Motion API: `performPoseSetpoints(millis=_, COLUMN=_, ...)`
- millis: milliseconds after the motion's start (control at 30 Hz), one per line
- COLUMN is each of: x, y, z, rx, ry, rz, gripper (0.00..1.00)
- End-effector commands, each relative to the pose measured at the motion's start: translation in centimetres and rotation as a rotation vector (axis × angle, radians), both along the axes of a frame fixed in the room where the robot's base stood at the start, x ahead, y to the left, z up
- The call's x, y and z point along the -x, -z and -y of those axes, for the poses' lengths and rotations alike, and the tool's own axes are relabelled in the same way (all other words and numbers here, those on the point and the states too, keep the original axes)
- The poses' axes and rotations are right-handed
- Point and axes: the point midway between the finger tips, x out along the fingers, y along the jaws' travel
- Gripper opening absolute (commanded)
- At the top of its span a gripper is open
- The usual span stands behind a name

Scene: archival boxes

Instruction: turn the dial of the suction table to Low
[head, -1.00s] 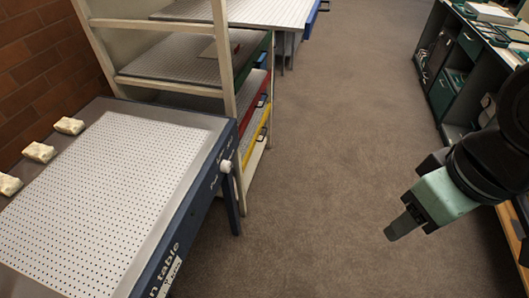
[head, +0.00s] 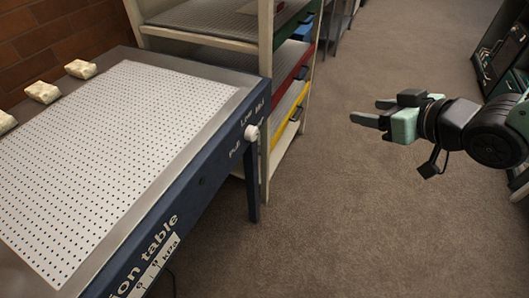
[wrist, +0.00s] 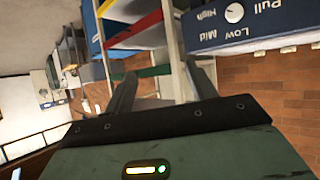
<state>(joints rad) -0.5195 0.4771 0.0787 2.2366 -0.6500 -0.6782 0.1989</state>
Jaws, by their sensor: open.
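The suction table (head: 215,152) stands at the left in the head view, with a white perforated top and a dark blue front. Its small white dial (head: 251,132) sits on the front near the right corner, with white lettering around it. The dial also shows in the wrist view (wrist: 234,13), at the top right, with Pull, High, Mid and Low lettered beside it; I cannot tell for sure which word it points at. My gripper (head: 368,112) is open and empty, well to the right of the dial, its fingers pointing left; they also show in the wrist view (wrist: 165,82).
A shelf unit (head: 268,95) with green, red and yellow edged trays stands close behind the table's right end. Several pale blocks (head: 42,92) lie along the table's far edge. Carpeted floor (head: 350,210) is clear between table and arm. A dark cabinet (head: 490,55) stands far right.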

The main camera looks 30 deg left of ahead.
Motion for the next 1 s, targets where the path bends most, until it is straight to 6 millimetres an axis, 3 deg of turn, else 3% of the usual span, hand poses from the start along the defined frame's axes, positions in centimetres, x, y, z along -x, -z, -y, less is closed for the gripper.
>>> performPoseSetpoints(millis=33, x=-0.2, y=3.6, z=-1.3, rx=-0.058, ry=-0.062, rz=0.019, gripper=0.56)
performPoseSetpoints(millis=100, x=0.0, y=5.8, z=-2.9, rx=-0.154, ry=-0.160, rz=0.044, gripper=0.56)
performPoseSetpoints(millis=233, x=1.6, y=9.4, z=-4.6, rx=-0.318, ry=-0.341, rz=0.052, gripper=0.56)
performPoseSetpoints(millis=367, x=3.4, y=11.8, z=-5.0, rx=-0.440, ry=-0.481, rz=0.025, gripper=0.56)
performPoseSetpoints(millis=667, x=5.1, y=12.7, z=-5.5, rx=-0.527, ry=-0.584, rz=-0.007, gripper=0.56)
performPoseSetpoints(millis=1000, x=5.8, y=12.7, z=-11.7, rx=-0.527, ry=-0.585, rz=-0.005, gripper=0.56)
